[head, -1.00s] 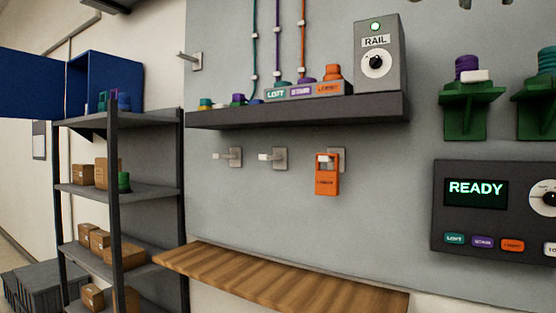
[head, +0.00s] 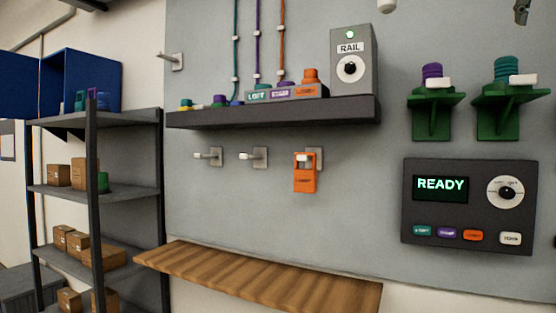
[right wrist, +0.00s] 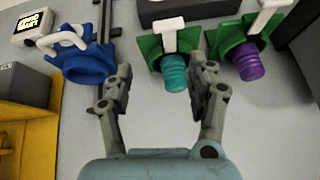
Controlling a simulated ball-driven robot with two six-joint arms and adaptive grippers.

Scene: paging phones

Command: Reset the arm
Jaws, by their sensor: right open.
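My right gripper (right wrist: 163,80) is open and empty in the right wrist view, its two fingers spread wide before the wall. Beyond the fingertips is a green bracket with a teal ribbed piece (right wrist: 174,72), apparently apart from them. A second green bracket with a purple ribbed piece (right wrist: 246,64) is to its right. In the head view, the purple piece (head: 432,73) and teal piece (head: 507,68) stand on their green brackets. A small dark tip at the top right edge of the head view may be my gripper; too little shows. My left gripper is not in view.
A blue holder (right wrist: 88,62) is left of the fingers, beside a dark rail. The wall panel (head: 470,208) reads READY. A dark shelf (head: 270,113) carries the RAIL box (head: 354,58). An orange tag (head: 305,178) hangs on a peg. The wooden ledge (head: 260,275) is clear.

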